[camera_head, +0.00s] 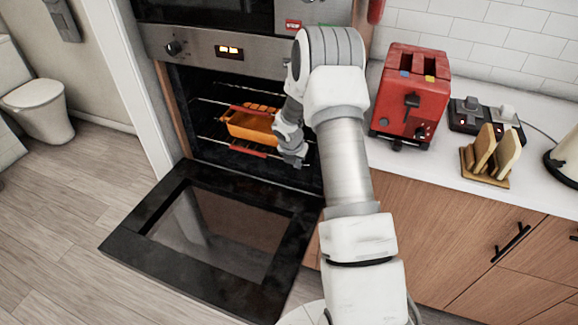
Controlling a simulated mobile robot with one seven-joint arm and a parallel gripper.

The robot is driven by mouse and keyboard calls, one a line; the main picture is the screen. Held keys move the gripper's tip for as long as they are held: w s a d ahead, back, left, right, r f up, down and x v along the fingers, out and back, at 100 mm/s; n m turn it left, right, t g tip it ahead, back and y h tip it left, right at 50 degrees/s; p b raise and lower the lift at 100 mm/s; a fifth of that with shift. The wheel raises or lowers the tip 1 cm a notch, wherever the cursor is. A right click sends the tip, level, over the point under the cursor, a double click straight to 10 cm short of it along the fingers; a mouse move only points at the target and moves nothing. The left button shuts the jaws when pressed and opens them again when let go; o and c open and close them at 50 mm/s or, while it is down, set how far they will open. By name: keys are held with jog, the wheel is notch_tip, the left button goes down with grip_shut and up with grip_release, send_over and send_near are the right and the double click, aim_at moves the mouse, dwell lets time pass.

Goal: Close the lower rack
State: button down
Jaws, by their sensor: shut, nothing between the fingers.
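The oven (184,110) stands open, with its dark glass door (135,240) folded down. Inside are two wire racks with red front strips. The lower rack's red strip (247,151) shows just below an orange baking dish (243,131); how far this rack is pulled out is hard to tell. My gripper (294,161) is shut and empty at the right side of the oven opening, right of the lower rack's strip. My wrist hides the racks' right ends; contact cannot be told.
The lowered door takes up the floor space in front of the oven. Right of my arm, a red toaster (408,95) and a toast rack (484,178) stand on the white counter (440,165). Wooden floor (70,250) is clear at the left.

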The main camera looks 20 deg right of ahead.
jog(key=shift+w+d+p, duration=1.1)
jog(key=shift+w+d, duration=0.55)
jog(key=shift+d, duration=0.05)
jog(key=shift+w+r, duration=0.1)
jog(key=shift+a, duration=0.1)
